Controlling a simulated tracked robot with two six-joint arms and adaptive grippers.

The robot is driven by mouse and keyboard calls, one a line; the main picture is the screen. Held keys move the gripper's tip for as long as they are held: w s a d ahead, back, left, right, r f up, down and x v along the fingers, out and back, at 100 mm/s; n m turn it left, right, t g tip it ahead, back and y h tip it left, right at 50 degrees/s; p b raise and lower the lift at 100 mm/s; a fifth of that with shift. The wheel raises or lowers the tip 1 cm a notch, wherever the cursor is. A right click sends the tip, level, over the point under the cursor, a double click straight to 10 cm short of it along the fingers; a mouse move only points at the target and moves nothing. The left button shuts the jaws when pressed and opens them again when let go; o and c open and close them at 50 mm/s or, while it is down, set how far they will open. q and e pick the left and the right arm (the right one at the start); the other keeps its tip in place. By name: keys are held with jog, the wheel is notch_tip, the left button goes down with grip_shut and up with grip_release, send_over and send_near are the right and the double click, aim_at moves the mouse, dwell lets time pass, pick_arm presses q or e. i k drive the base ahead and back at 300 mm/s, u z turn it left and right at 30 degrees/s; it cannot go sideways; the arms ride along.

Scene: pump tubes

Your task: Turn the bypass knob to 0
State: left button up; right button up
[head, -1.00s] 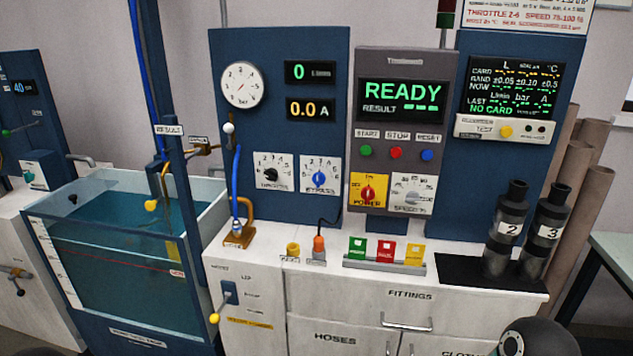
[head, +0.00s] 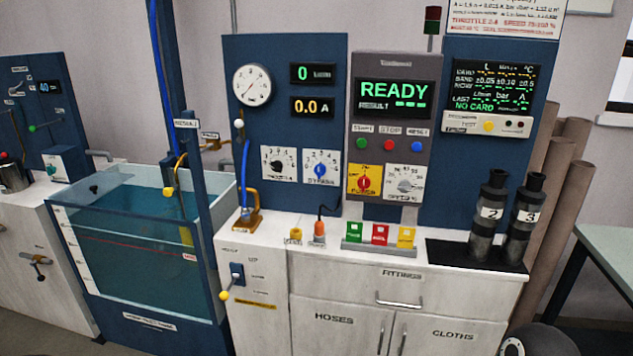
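The bypass knob (head: 321,170) is a small blue knob on a white dial plate (head: 322,183) with numbers around it. It sits on the lower right of the blue panel (head: 300,122), right of the black throttle knob (head: 278,164). The exact number it points to is too small to read. Neither of my grippers is in view. A dark round part that looks like my arm shows at the bottom right edge, away from the knob.
The white cabinet top (head: 300,262) below the panel holds an orange fitting (head: 319,230), coloured cards (head: 380,235) and two dark cylinders (head: 489,214) on a black mat (head: 450,256). A water tank (head: 130,225) stands left. A red power knob (head: 363,183) is right of the dial.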

aim_at(319, 169)
jog(key=k, duration=0.9)
jog(key=u, duration=0.4)
jog(key=i, duration=2)
jog(key=z, duration=0.5)
